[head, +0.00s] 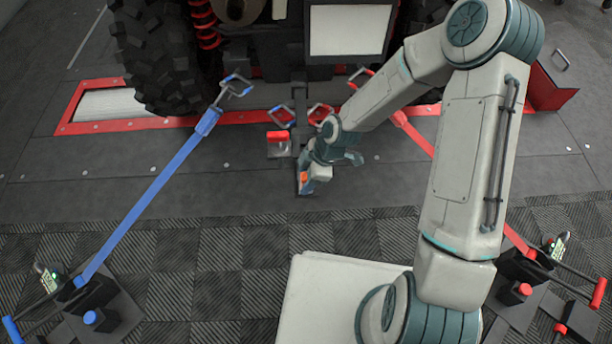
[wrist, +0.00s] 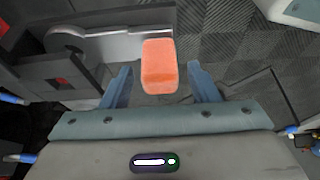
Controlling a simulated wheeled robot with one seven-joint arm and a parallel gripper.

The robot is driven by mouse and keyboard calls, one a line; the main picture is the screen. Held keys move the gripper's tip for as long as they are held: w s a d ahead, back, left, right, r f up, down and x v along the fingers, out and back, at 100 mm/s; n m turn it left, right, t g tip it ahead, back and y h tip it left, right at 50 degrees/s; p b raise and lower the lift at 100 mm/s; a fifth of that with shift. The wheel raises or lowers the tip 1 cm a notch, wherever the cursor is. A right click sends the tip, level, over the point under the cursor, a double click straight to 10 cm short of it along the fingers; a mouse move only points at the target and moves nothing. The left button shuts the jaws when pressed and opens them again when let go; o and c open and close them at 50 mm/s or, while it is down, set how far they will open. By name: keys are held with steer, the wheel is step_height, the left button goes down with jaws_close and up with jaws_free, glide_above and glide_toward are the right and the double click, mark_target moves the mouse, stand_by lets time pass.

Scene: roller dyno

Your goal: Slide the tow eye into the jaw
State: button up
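My gripper (head: 316,177) is low over the floor in front of the vehicle. In the wrist view its two blue fingers (wrist: 161,78) stand apart, one on each side of an orange block (wrist: 159,66). A narrow gap shows between the block and each finger. The orange block also shows in the head view (head: 304,177). A silver metal part with a rounded end (wrist: 68,40), which looks like the tow eye, lies beyond the fingers at the left. A dark grey bracket (wrist: 35,78), possibly the jaw, is beside it. Whether they touch is unclear.
A blue strap (head: 150,197) and a red strap (head: 418,137) run diagonally on either side of my arm, with hooked ends near the vehicle. A large tyre (head: 160,60) stands at left in a red-framed floor opening (head: 68,115). A small red-topped part (head: 278,136) is left of my gripper.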

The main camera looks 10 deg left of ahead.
steer(key=p+v, duration=0.6)
steer(key=v, duration=0.8)
steer(key=s+d+r+m+t+h+p, duration=0.1)
steer(key=s+d+r+m+p, duration=0.3)
steer(key=r+p, duration=0.6)
steer(key=s+d+r+m+t+h+p, duration=0.1)
steer(key=s+d+r+m+p, duration=0.3)
steer(key=r, duration=2.1)
steer(key=s+d+r+m+t+h+p, duration=0.1)
steer(key=s+d+r+m+p, duration=0.3)
steer(key=d+r+m+p, duration=0.6)
step_height(320, 180, up, 8)
steer(key=m+h+p, duration=0.1)
steer(key=m+p, duration=0.2)
steer(key=p, duration=0.3)
steer(key=shift+s+t, duration=0.3)
steer(key=shift+t, duration=0.1)
